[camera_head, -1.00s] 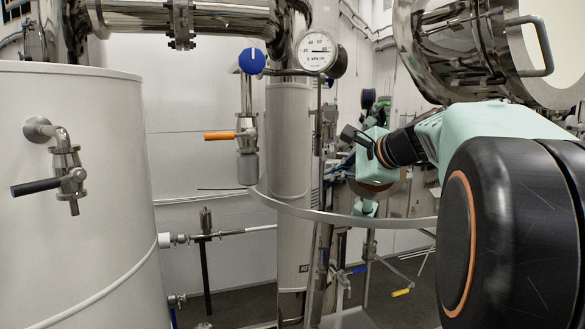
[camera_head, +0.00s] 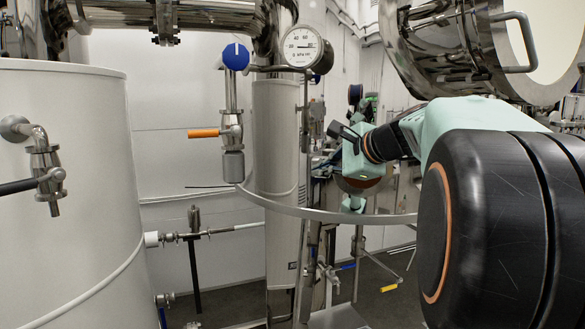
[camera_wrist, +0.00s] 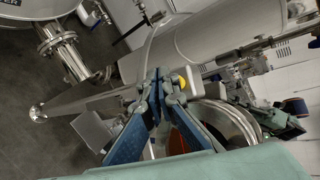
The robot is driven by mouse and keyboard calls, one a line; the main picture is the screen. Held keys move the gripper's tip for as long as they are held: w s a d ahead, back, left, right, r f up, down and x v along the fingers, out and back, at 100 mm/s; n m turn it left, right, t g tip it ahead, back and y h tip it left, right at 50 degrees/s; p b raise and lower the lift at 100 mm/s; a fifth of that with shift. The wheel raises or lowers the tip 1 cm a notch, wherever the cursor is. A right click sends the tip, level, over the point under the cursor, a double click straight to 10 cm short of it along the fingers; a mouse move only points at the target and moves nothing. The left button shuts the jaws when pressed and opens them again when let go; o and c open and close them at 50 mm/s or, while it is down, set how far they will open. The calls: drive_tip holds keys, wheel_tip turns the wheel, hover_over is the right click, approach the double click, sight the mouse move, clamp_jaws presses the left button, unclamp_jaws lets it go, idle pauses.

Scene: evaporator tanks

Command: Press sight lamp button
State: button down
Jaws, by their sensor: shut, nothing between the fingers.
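I cannot make out a sight lamp button for certain in either view. A small yellow spot (camera_wrist: 183,81) shows right beside my fingertips in the wrist view; whether it is a button or part of the gripper is unclear. My gripper (camera_wrist: 166,88) is shut and empty, its blue-grey fingers converging near the middle of that view, in front of a grey cylindrical vessel (camera_wrist: 205,35). In the head view my mint and black arm reaches away from the right side, and its fingers cannot be made out.
A white tank (camera_head: 70,190) with a tap (camera_head: 45,168) stands at left. A blue-knobbed valve (camera_head: 235,57) with an orange handle and a dial gauge (camera_head: 303,46) are at centre. A polished vessel (camera_head: 440,50) hangs above my arm. A curved metal rail (camera_head: 320,215) crosses below.

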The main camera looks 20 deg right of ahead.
drive_tip(key=shift+w, duration=0.1)
idle(0.6)
drive_tip(key=shift+w+d, duration=0.2)
drive_tip(key=shift+w, duration=0.05)
drive_tip(key=shift+w+d+p, duration=0.2)
drive_tip(key=shift+w+p, duration=0.1)
drive_tip(key=shift+w, duration=0.05)
idle(0.7)
drive_tip(key=shift+s, duration=0.1)
drive_tip(key=shift+s+a+b, duration=0.4)
drive_tip(key=shift+s, duration=0.25)
drive_tip(key=s, duration=0.1)
drive_tip(key=s+a+b, duration=0.1)
drive_tip(key=s, duration=0.1)
drive_tip(key=s+a, duration=0.1)
drive_tip(key=shift+s+a+b, duration=0.15)
drive_tip(key=shift+s+b, duration=0.05)
drive_tip(key=shift+b, duration=0.2)
